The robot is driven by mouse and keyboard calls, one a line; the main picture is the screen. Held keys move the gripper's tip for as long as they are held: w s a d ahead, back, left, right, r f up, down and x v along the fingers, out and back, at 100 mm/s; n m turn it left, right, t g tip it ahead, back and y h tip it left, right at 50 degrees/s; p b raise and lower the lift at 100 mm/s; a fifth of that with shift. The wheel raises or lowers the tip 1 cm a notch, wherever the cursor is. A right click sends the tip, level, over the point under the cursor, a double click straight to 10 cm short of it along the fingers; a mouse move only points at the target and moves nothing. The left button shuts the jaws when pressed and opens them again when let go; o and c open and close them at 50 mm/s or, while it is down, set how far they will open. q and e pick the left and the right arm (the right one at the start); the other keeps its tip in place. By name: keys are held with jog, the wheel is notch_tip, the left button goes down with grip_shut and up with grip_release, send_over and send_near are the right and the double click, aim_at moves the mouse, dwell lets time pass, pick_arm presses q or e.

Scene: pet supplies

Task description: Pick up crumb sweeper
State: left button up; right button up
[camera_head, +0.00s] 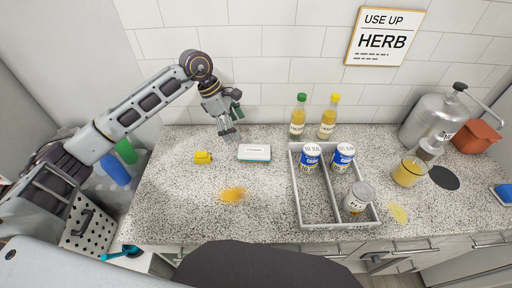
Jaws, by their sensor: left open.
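A low white block with a teal lower edge (255,153) lies on the speckled counter (200,205) left of the tray; it looks like the crumb sweeper, though I cannot be certain at this size. My left gripper (230,138) is open and empty, pointing down near the back wall. It is just left of the white block and apart from it. My right gripper is not in view.
A small yellow object (203,157) and an orange-yellow crumb patch (232,194) lie to the left. A divided grey tray (318,222) with several cans stands right of centre. Two bottles (298,117) stand behind it. The front left counter is mostly clear.

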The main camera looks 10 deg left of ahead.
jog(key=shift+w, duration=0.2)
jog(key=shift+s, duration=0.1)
